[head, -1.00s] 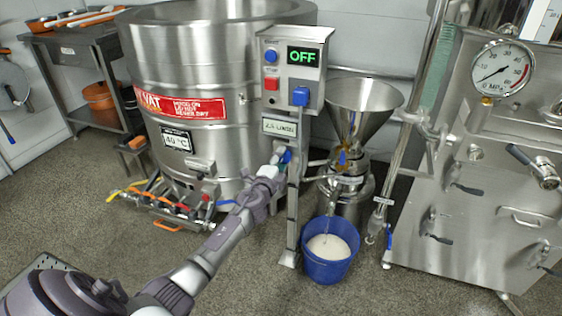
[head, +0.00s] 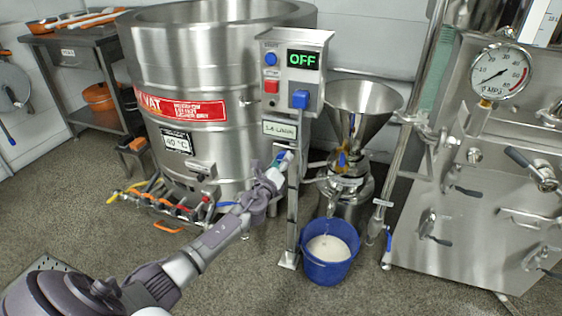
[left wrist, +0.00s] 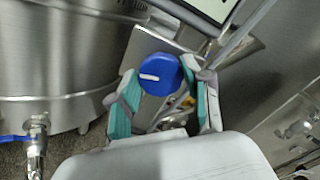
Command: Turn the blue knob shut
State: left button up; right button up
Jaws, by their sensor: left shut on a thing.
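The blue knob (left wrist: 160,74) is round with a white line across its face, seen close in the left wrist view. My left gripper (left wrist: 158,78) has its two teal-padded fingers on either side of the knob and is shut on it. In the head view the gripper (head: 272,176) reaches the knob below the small flow display (head: 280,130) on the control post. There the fingers largely hide the knob. The white line is tilted slightly from level in the wrist view. My right gripper is in neither view.
The control box (head: 293,70) above reads OFF. A steel vat (head: 215,60) stands left of the post. The mill's funnel (head: 362,105) and a blue bucket (head: 329,262) of pale liquid are to the right. A steel machine with a gauge (head: 499,72) stands further right.

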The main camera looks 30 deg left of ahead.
pick_arm(q)
jog(key=shift+d+f+m+p, duration=0.15)
jog(key=shift+m+p, duration=1.75)
jog(key=shift+m, duration=3.25)
jog(key=shift+d+m+p, duration=0.1)
jog(key=shift+m+p, duration=1.75)
jog(key=shift+m, duration=3.3)
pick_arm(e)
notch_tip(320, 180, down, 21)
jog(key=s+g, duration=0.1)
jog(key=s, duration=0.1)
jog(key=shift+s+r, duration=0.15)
pick_arm(q)
jog(key=o, duration=1.2)
jog(key=shift+c, duration=0.2)
